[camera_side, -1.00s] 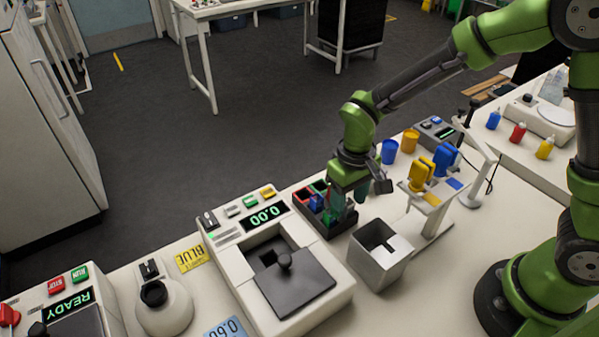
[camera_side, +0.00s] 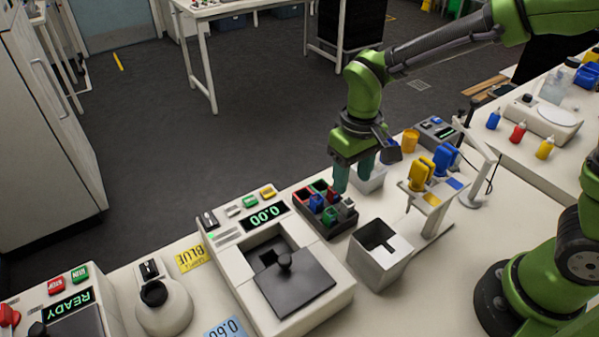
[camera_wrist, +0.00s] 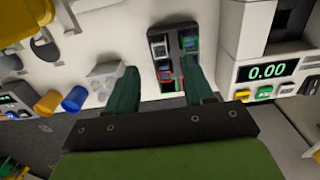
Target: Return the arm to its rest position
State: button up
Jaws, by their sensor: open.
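My gripper (camera_side: 353,176) points down with its two teal fingers apart and nothing between them. In the side view it hangs above and behind the dark rack (camera_side: 343,229), clear of it. In the wrist view my gripper (camera_wrist: 160,88) has one finger beside the end of the rack (camera_wrist: 165,81) and the other near a pale container. The rack has red- and green-edged compartments and holds small coloured pieces, among them a blue one (camera_side: 317,202).
A balance (camera_side: 233,256) reading 0.00 stands left of the rack. An open grey bin (camera_side: 378,272) is in front. A white container (camera_side: 371,183), a blue cup (camera_side: 390,153) and an orange cup (camera_side: 410,141) stand behind. A stand with yellow and blue pieces (camera_side: 421,174) is right.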

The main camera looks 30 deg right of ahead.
jog(key=shift+r, duration=0.15)
jog(key=s+d+r+m+t, duration=0.1)
jog(key=s+d+r+t, duration=0.1)
jog(key=s+d+r, duration=0.1)
jog(key=s+d+r+m+t+y, duration=0.1)
jog(key=s+d+r+t, duration=0.1)
jog(key=s+d+r, duration=0.1)
jog(key=s+d+r+m+t+y, duration=0.1)
jog(key=s+d+r+t, duration=0.1)
jog(key=r, duration=0.4)
jog(key=shift+s+d+r+m+t, duration=0.15)
jog(key=shift+s+d+m, duration=0.1)
jog(key=shift+s, duration=0.35)
jog(key=shift+s+d+r+m+t, duration=0.15)
jog(key=shift+s+d, duration=0.1)
jog(key=shift+s, duration=0.35)
jog(key=shift+s+d+t, duration=0.2)
jog(key=shift+s+t, duration=0.1)
jog(key=shift+s, duration=0.2)
